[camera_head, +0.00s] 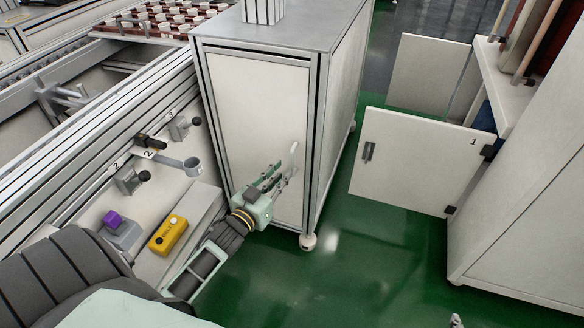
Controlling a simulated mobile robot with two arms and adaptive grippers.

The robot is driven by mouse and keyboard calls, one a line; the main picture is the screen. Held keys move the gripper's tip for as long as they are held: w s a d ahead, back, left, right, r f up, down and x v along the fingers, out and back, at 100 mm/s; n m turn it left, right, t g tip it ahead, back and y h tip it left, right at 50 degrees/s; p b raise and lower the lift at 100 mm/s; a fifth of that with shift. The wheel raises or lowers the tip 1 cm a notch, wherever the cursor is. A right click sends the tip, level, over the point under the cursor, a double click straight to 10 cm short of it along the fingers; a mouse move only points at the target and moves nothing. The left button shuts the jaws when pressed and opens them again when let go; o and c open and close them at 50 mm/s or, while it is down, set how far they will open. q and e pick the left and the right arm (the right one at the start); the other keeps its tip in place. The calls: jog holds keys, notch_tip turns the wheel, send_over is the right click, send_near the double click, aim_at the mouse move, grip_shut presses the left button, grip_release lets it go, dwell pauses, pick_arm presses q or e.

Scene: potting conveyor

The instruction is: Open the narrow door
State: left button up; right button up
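The narrow door (255,110) is the pale front panel of the metal-framed cabinet in the middle. It looks shut, flush in its frame. A small white upright handle (293,158) sits near its right edge. My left gripper (278,176) reaches in from the lower left. Its two fingers look apart with nothing between them, just below and left of the handle. Whether a fingertip touches the door or handle I cannot tell. A small grey tip at the bottom edge (456,321) may be my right gripper; the rest is out of view.
A wide door marked 1 (420,165) stands open at right, beside a white cabinet (525,220). The conveyor frame (100,130) runs along the left, with knobs and a yellow control box (168,234). Green floor (350,260) is clear in front of the narrow door.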

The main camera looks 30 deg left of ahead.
aim_at(291, 165)
pick_arm(q)
jog(key=w+b, duration=0.1)
jog(key=w, duration=0.5)
jog(key=shift+w+a+f+b, duration=0.1)
jog(key=shift+b, duration=0.2)
jog(key=shift+w, duration=0.25)
pick_arm(e)
jog(key=w+a+r+t+y, duration=0.1)
jog(key=w+a+r+t, duration=0.1)
jog(key=w+r+t, duration=0.2)
notch_tip(291, 165, up, 3)
jog(key=shift+w+a+r+t, duration=0.15)
jog(key=shift+w+a+t, duration=0.2)
jog(key=shift+w, duration=0.5)
pick_arm(q)
grip_shut()
